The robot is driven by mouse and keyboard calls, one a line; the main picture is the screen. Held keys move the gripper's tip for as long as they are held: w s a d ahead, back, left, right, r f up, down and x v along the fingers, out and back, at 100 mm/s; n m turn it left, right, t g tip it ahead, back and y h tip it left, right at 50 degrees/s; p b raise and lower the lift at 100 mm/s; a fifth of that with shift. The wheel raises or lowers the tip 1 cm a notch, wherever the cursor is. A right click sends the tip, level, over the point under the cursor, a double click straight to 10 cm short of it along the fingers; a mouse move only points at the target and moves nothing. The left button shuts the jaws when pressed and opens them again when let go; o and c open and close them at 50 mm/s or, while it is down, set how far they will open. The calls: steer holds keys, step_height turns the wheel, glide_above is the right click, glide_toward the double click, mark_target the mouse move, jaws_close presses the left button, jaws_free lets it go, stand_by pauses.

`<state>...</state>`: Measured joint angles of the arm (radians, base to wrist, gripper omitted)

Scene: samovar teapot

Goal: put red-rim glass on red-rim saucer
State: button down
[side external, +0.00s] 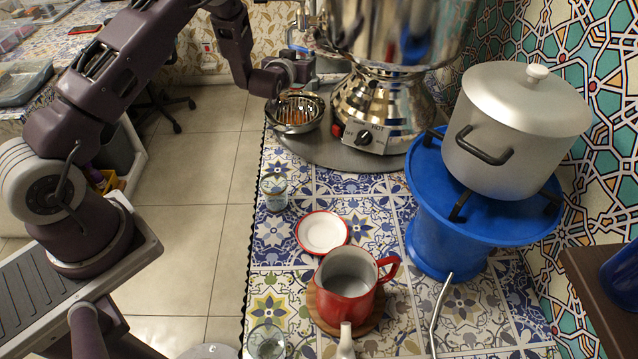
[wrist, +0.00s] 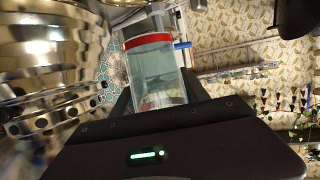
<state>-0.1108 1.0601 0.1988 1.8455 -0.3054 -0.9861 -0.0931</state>
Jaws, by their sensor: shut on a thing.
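The red-rim glass (wrist: 152,75) is clear with a red band and sits between my gripper's fingers in the wrist view. My gripper (wrist: 158,92) is shut on it, beside the shiny metal samovar (wrist: 45,50). In the side view my wrist is up at the samovar's left side, above its drip bowl (side external: 296,112); the held glass is hard to make out there. The red-rim saucer (side external: 323,232) is white with a red edge. It lies flat and empty on the patterned tabletop, nearer the camera than the samovar.
Two other glasses stand near the left edge, one behind (side external: 273,192) and one in front (side external: 267,341). A blue stand (side external: 440,235) with a pot (side external: 520,125) is at right.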

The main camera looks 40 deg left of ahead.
steer(key=s+d+r+m+t+h, duration=0.1)
steer(key=s+d+r+m+h, duration=0.25)
steer(key=s+d+r, duration=0.45)
steer(key=s+d+r+m+t+h, duration=0.1)
steer(key=s+d+r+m+h, duration=0.25)
steer(key=d+r, duration=0.45)
steer(key=m+g+h, duration=0.2)
steer(key=m+h, duration=0.4)
steer(key=h, duration=0.3)
glide_above(334, 232)
step_height(334, 232, down, 31)
steer(key=shift+d+r, duration=0.1)
steer(key=c, duration=0.6)
jaws_free()
